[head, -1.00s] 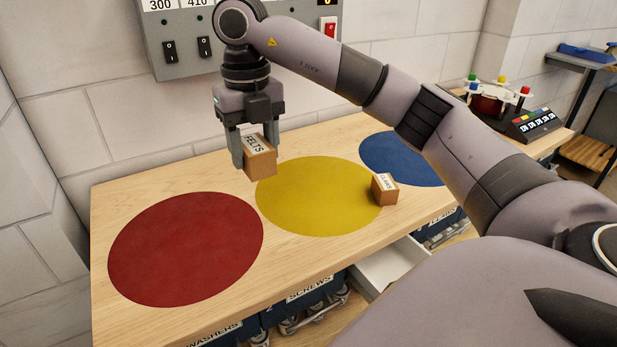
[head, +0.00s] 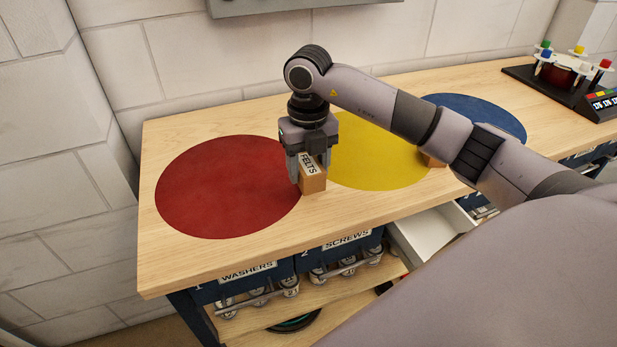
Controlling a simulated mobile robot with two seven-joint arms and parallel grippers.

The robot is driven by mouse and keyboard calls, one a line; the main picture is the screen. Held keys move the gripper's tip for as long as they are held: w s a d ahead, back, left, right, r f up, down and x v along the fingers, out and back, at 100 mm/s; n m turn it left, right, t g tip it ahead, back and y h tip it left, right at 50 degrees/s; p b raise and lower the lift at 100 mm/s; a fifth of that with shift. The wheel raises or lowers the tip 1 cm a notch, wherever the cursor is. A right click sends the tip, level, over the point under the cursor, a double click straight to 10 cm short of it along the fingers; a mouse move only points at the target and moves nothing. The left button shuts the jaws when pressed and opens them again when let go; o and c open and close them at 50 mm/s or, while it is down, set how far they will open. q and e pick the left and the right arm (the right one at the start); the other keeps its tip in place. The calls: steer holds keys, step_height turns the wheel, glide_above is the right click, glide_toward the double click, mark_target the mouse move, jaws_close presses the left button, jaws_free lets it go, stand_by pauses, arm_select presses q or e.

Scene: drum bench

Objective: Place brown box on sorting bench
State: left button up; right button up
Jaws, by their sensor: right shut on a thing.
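The brown box (head: 313,184) has a white label reading FELTS. My right gripper (head: 308,168) is shut on it from above. The box is at the right edge of the red circle, between the red and yellow circles on the wooden sorting bench (head: 190,260). I cannot tell whether its underside touches the bench. A second brown box (head: 434,161) is mostly hidden behind my right arm, at the right edge of the yellow circle. My left gripper is not in view.
The bench carries a red circle (head: 225,190), a yellow circle (head: 375,155) and a blue circle (head: 480,113). A holder with coloured knobs (head: 565,70) stands at the far right. Below are bins labelled WASHERS (head: 248,272) and SCREWS (head: 346,240), and an open white drawer (head: 425,232).

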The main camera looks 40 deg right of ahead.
step_height(320, 180, down, 3)
steer(key=shift+f, duration=0.2)
steer(key=shift+f, duration=0.2)
steer(key=o, duration=1.1)
steer(key=shift+r, duration=0.1)
steer(key=shift+r, duration=0.1)
